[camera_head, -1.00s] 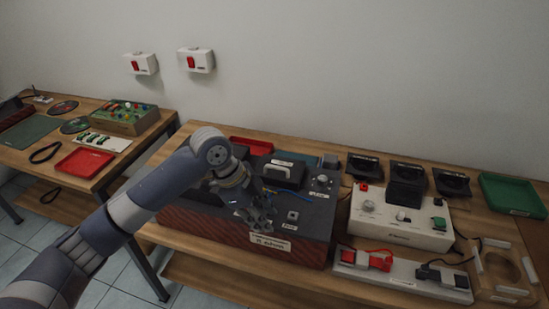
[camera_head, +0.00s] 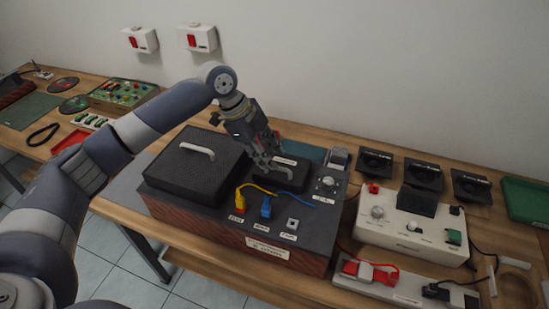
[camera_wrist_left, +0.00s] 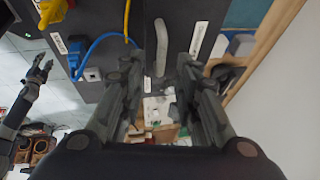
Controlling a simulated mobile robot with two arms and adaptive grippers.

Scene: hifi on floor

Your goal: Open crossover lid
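The dark hifi box (camera_head: 230,222) with reddish sides stands on the wooden bench. A small black lid (camera_head: 292,180) with a label is on its top at the back right, lying closed. My left gripper (camera_head: 273,170) is above this lid at its pale curved handle. In the left wrist view the handle (camera_wrist_left: 161,47) lies ahead, between the lines of the two fingers (camera_wrist_left: 160,92). The fingers are apart and nothing is held. In the left wrist view a dark arm at the left, apparently my right, ends in a small gripper (camera_wrist_left: 40,69); its opening is unclear.
A larger black lid (camera_head: 195,165) with a white handle covers the box's left part. Yellow (camera_head: 240,201) and blue (camera_head: 266,207) plugs with cables and a knob (camera_head: 328,184) are near the small lid. A white device (camera_head: 405,232) stands to the right; the wall is behind.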

